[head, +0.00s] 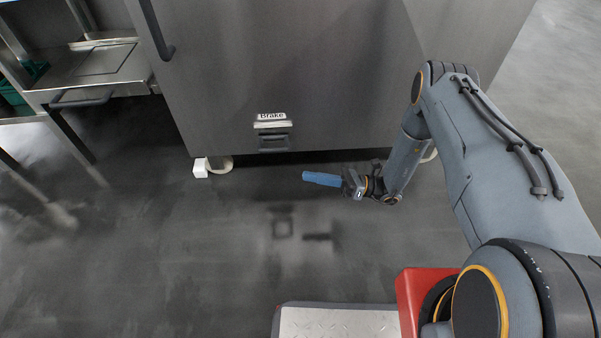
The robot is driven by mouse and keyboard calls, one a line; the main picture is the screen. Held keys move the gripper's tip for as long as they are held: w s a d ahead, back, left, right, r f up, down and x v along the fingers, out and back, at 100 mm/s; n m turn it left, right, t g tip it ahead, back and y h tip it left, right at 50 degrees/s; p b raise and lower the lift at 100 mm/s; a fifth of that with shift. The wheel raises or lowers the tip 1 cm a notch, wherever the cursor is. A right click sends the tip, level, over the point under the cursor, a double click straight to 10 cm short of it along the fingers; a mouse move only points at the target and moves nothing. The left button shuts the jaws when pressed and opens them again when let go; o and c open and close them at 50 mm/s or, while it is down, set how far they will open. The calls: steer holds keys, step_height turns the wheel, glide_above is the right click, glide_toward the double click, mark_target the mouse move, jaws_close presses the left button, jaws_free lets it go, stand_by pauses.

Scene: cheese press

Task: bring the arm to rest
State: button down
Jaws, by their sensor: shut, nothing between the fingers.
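My arm reaches in from the right in the head view and bends down at its elbow. My gripper (322,179) has blue fingers that lie together and point left. It is shut and empty. It hangs in front of the lower edge of a large grey metal cabinet (290,70), apart from it as far as I can see.
A brake pedal (272,142) under a "Brake" label (271,116) sits low on the cabinet front, left of and above my gripper in the picture. A caster (219,164) shows below the cabinet. A steel shelf (90,68) stands at the upper left. The dark floor (130,250) is clear at left.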

steer(key=shift+d+f, duration=0.1)
steer(key=shift+d, duration=0.2)
stand_by(0.4)
steer(key=s+a+r+n+g+h, duration=0.1)
steer(key=a+r+n+g+h, duration=0.1)
steer(key=a+r+n+g, duration=0.3)
steer(key=s+a+r+n+g+h, duration=0.1)
steer(key=s+a+r+n+h, duration=0.1)
steer(key=r, duration=0.5)
steer(key=s+a+r+n+g+h, duration=0.1)
steer(key=s+a+r+n+h, duration=0.1)
steer(key=s+r+n+h, duration=1.4)
steer(key=s+d+r+n+t+y+p, duration=0.1)
steer(key=s+d+r+n+t, duration=0.55)
steer(key=s+r, duration=0.35)
steer(key=d+r+m+p, duration=0.2)
steer(key=d+r+p, duration=0.4)
steer(key=r+p, duration=0.3)
steer(key=w+d+r+m+h+p, duration=0.1)
steer(key=d+r+p, duration=0.6)
steer(key=p, duration=0.9)
steer(key=d+r+m+p, duration=0.3)
steer(key=d+r+p, duration=0.4)
steer(key=r+p, duration=0.6)
steer(key=shift+w+d+t, duration=0.15)
steer(key=shift+t, duration=0.3)
